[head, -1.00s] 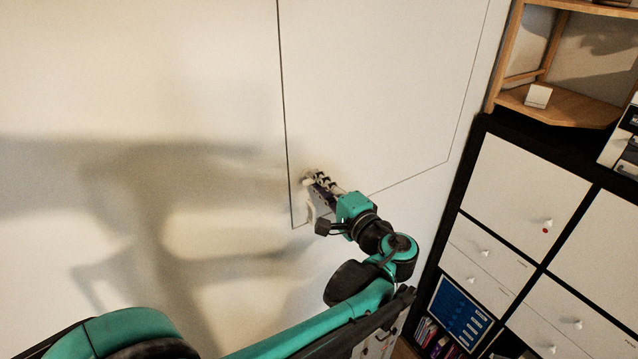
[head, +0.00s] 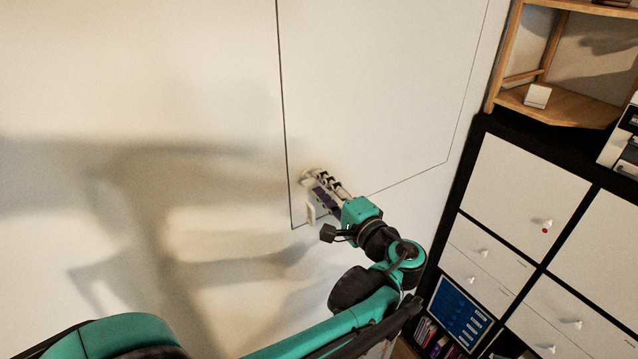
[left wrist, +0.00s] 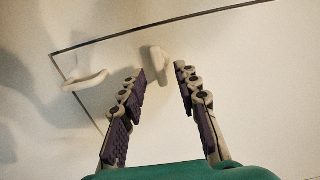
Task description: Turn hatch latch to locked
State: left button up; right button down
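The hatch (head: 385,80) is a pale panel in the wall, marked by a thin dark outline. In the left wrist view, a white lever-like latch (left wrist: 157,62) sticks out of the hatch (left wrist: 120,95), ahead of and between my fingertips. It also shows, partly covered by the fingers, in the head view (head: 307,174). A white loop handle (left wrist: 86,80) sits nearer the hatch corner, left of my fingers. My left gripper (left wrist: 160,75) is open and apart from the latch; it also shows in the head view (head: 322,180). My right gripper is out of view.
A black-framed cabinet (head: 520,195) with white doors and knobs stands to the right. A wooden shelf (head: 560,106) with a small white box (head: 538,96) is above it. The wall left of the hatch is bare, with arm shadows on it.

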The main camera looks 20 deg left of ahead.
pick_arm(q)
jog(key=v, duration=1)
jog(key=shift+s+f, duration=0.1)
jog(key=s+a+f+n+g+h+b, duration=0.1)
jog(key=s+a+f+h+b, duration=0.2)
jog(key=f, duration=0.5)
jog(key=a+f+g+h+b, duration=0.1)
jog(key=a+f+g+b, duration=0.2)
jog(key=f, duration=0.4)
jog(key=s+a+f+n+h+b, duration=0.1)
jog(key=s+a+f+h+b, duration=0.1)
jog(key=a+f+b, duration=0.45)
jog(key=s+d+f+n+h+b, duration=0.3)
jog(key=s+f+h+b, duration=0.1)
jog(key=f, duration=0.6)
jog(key=s+d+f+n+h+b, duration=0.2)
jog(key=s+d+f+h+b, duration=0.2)
jog(key=f, duration=0.5)
jog(key=shift+f+n+b, duration=0.4)
jog(key=shift+b, duration=0.4)
jog(key=shift+a, duration=0.15)
